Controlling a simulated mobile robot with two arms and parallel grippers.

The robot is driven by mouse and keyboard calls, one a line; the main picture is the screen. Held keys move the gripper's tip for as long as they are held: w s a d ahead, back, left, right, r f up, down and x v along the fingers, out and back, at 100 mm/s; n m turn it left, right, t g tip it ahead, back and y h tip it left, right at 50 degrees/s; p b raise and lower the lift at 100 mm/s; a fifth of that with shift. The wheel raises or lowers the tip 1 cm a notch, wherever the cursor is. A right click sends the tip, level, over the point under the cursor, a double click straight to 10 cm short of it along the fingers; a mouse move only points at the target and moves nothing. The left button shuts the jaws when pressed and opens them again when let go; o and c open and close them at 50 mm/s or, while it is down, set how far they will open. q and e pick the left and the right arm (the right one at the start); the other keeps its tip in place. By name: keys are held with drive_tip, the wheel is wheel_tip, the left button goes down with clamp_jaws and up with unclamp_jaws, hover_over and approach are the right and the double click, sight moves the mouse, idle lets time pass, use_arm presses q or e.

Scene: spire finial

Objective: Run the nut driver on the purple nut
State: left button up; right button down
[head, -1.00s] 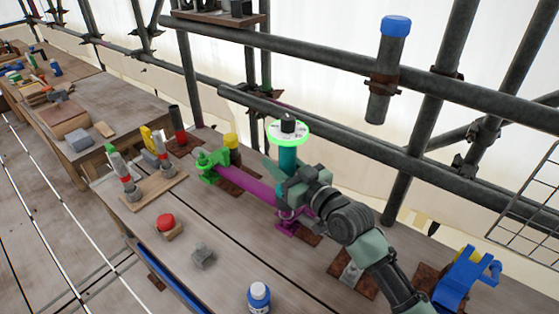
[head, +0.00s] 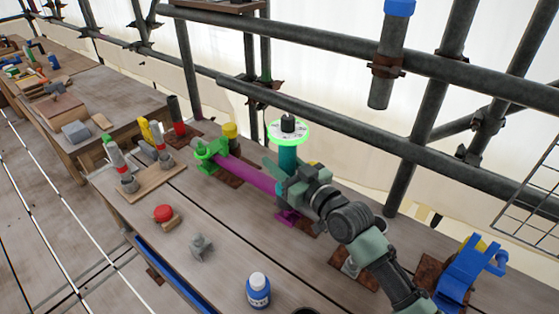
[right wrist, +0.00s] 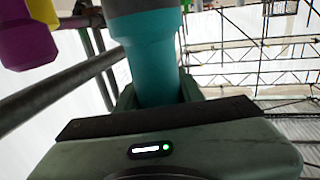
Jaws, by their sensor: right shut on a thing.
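My right gripper (head: 287,188) is shut on the teal nut driver (head: 288,159), which stands upright with a green-ringed white dial and black knob on top. In the right wrist view the teal body (right wrist: 150,55) sits between my fingers. A purple bar (head: 250,174) runs from a green clamp (head: 211,153) to just behind and below my gripper. A purple foot (head: 287,216) shows under the gripper. The purple nut and the driver's lower end are hidden by my gripper, so I cannot tell whether they touch. My left gripper is out of view.
Scaffold tubes (head: 340,133) cross behind the bench, with a blue-capped tube (head: 388,60) upright there. A blue bracket (head: 468,271) stands right of my arm. A blue bottle (head: 258,290), grey fitting (head: 201,247) and red-topped piece (head: 163,214) stand along the front of the bench.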

drive_tip(key=shift+s+f+b, duration=0.1)
drive_tip(key=shift+f+b, duration=0.15)
drive_tip(key=shift+b, duration=0.05)
idle(0.6)
drive_tip(key=shift+f, duration=0.3)
idle(0.7)
drive_tip(key=shift+r, duration=0.1)
